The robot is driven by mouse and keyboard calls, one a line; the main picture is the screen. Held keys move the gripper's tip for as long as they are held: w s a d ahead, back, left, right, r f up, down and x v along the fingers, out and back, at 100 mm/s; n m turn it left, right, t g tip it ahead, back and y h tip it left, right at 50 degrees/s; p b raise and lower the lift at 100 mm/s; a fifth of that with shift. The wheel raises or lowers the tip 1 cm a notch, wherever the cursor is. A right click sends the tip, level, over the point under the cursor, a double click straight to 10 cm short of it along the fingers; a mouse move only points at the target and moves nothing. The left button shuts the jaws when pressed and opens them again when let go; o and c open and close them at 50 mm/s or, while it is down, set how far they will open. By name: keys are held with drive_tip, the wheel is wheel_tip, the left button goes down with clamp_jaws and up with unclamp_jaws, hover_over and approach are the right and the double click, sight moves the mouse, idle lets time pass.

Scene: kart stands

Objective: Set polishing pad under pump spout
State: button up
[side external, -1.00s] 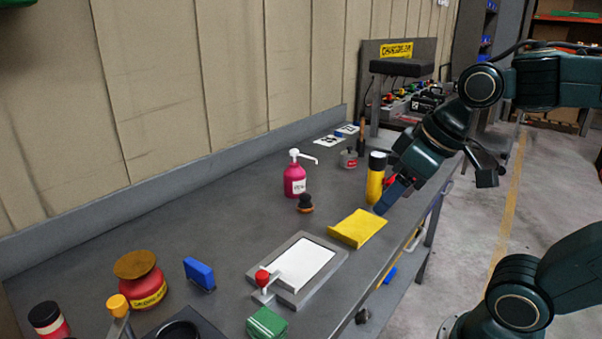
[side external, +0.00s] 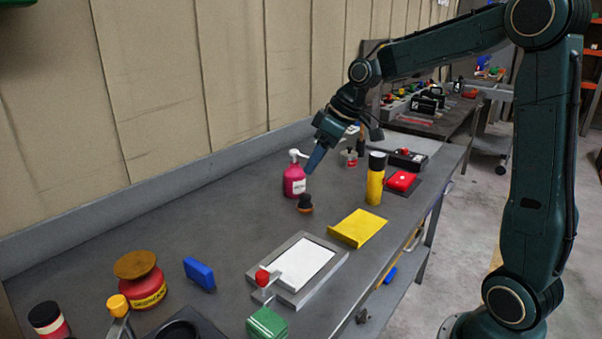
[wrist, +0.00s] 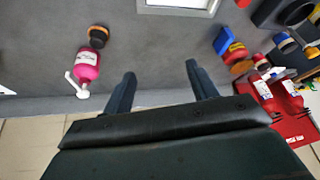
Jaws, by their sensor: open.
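The polishing pad, seemingly the small round piece with a black knob and orange-brown base (side external: 305,203), stands on the bench just in front of the pump bottle; it also shows in the wrist view (wrist: 98,36). The pink pump bottle (side external: 294,182) stands upright with a white pump head; its white spout (wrist: 76,85) points away from the pad's side in the wrist view.
A yellow spray can (side external: 375,182), a yellow folded sheet (side external: 358,228) and a framed white panel (side external: 291,292) stand nearby. A small grey can with a red label (side external: 349,158) is behind. A blue block (side external: 199,273) and red jar (side external: 142,287) are left.

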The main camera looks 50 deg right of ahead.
drive_tip(key=w+d+f+n+y, duration=0.1)
drive_tip(key=w+d+f+y, duration=0.1)
drive_tip(key=w+d+f, duration=0.6)
approach(307, 195)
wheel_tip(307, 195, down, 2)
drive_tip(key=a, duration=0.1)
drive_tip(key=f+n, duration=0.1)
drive_tip(key=w+f+n+t+y, duration=0.1)
drive_tip(key=shift+w+f+n, duration=0.1)
drive_tip(key=shift+w+n, duration=0.05)
drive_tip(key=shift+n, duration=0.25)
drive_tip(key=shift+w+d+f+n+t+y, duration=0.15)
drive_tip(key=shift+f+n+t+y, duration=0.15)
drive_tip(key=shift+f+n+y, duration=0.25)
drive_tip(key=shift+x, duration=1.15)
drive_tip(key=shift+x, duration=2.6)
drive_tip(key=shift+r, duration=0.1)
